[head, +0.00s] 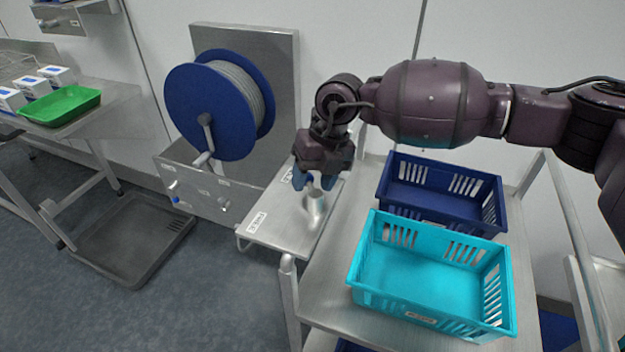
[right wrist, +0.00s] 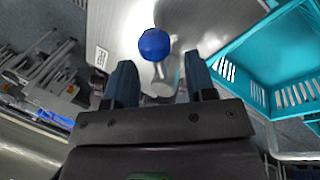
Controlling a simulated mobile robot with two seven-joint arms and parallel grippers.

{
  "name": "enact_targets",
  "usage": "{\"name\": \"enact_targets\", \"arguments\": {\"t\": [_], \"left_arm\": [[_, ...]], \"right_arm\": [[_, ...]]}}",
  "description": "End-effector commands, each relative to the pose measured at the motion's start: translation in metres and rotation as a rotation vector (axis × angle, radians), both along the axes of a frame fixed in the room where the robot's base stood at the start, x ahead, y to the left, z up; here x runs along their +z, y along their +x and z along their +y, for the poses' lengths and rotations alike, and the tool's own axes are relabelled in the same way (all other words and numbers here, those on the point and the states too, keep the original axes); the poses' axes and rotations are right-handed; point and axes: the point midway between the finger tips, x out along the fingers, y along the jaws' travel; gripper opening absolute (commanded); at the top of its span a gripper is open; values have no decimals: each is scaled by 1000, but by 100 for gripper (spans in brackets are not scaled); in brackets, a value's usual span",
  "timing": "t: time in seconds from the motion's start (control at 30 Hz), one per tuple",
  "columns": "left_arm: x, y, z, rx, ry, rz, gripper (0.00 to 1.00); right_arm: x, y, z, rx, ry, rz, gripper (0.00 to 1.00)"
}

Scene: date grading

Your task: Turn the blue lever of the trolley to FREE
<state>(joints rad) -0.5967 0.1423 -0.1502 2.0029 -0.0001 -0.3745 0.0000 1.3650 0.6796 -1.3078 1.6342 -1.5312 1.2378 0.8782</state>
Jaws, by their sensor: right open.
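The trolley lever's round blue knob (right wrist: 154,45) shows in the right wrist view, just beyond and between my fingertips. Its metal arm and hub (right wrist: 166,80) run back toward the gripper. In the head view the metal hub (head: 316,206) stands on the trolley's side plate (head: 275,232), and the knob is mostly hidden by my gripper. My right gripper (head: 314,183) points down over the lever, its blue fingers (right wrist: 160,82) open on either side with nothing gripped. One label (head: 257,222) lies at the plate's near edge, another (head: 287,174) at its far end; neither is readable. My left gripper is out of view.
A turquoise crate (head: 432,311) and a dark blue crate (head: 440,168) stand on the trolley, right of the lever. A blue cable reel (head: 205,110) is behind left. A green tray (head: 60,107) sits on the left table.

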Motion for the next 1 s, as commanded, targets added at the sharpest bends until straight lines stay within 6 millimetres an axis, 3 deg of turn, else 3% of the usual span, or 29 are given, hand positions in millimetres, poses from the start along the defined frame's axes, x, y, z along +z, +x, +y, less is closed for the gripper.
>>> {"name": "enact_targets", "arguments": {"t": [0.37, 0.67, 1.0], "left_arm": [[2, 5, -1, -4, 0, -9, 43], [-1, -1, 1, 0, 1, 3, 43], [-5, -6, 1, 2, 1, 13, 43]], "right_arm": [[-5, 0, 2, 1, 0, -1, 50], [-5, 0, 2, 1, 1, -1, 6], [-5, -1, 3, 47, 1, 0, 4]]}}
